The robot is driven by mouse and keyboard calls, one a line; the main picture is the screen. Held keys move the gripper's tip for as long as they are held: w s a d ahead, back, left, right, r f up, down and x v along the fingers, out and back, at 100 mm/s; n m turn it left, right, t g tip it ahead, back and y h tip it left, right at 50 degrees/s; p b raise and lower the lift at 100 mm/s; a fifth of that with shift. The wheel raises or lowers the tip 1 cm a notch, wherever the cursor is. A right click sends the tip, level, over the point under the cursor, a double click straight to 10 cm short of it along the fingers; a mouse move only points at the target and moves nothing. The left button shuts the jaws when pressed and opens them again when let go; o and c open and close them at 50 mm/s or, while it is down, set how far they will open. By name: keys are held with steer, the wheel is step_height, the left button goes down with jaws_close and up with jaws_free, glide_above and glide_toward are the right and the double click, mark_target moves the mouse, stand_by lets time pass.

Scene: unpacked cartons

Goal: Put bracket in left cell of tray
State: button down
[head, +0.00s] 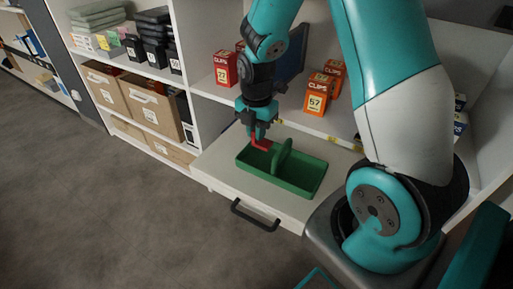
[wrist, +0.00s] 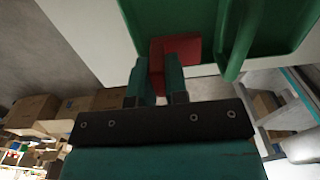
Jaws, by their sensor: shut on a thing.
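The red bracket (head: 260,144) is held between the fingers of my gripper (head: 257,132), which is shut on it. In the wrist view the bracket (wrist: 182,50) shows as a red block in front of the fingertips (wrist: 158,78). The green tray (head: 303,176) lies on a pulled-out white drawer (head: 225,172). A raised divider (head: 282,158) splits the tray into a left and a right cell. The bracket is over or in the left cell, near its far left end. I cannot tell whether it touches the tray floor. The tray also shows in the wrist view (wrist: 300,25).
Red CLIPS boxes (head: 226,69) and orange CLIPS boxes (head: 318,95) stand on the shelf behind the tray. The floor at left is clear.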

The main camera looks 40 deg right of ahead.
mark_target(257, 145)
steer(key=shift+f+b, duration=0.4)
steer(key=shift+f, duration=2.15)
steer(key=shift+f, duration=0.1)
steer(key=c, duration=1.1)
jaws_free()
steer(key=shift+c, duration=0.2)
step_height(257, 145, up, 12)
steer(key=shift+f+p, duration=0.2)
steer(key=shift+p, duration=0.9)
steer(key=shift+a+r, duration=0.15)
steer(key=shift+r, duration=0.2)
steer(key=s+a+r+m+y, duration=0.2)
steer(key=s+a+r+m, duration=0.4)
steer(key=s+a, duration=0.3)
steer(key=s+a+r+m+y, duration=0.2)
steer(key=s+a+r+m, duration=0.4)
steer(key=s+a+m, duration=0.3)
steer(key=shift+s+a+r, duration=0.15)
steer(key=shift+a, duration=0.75)
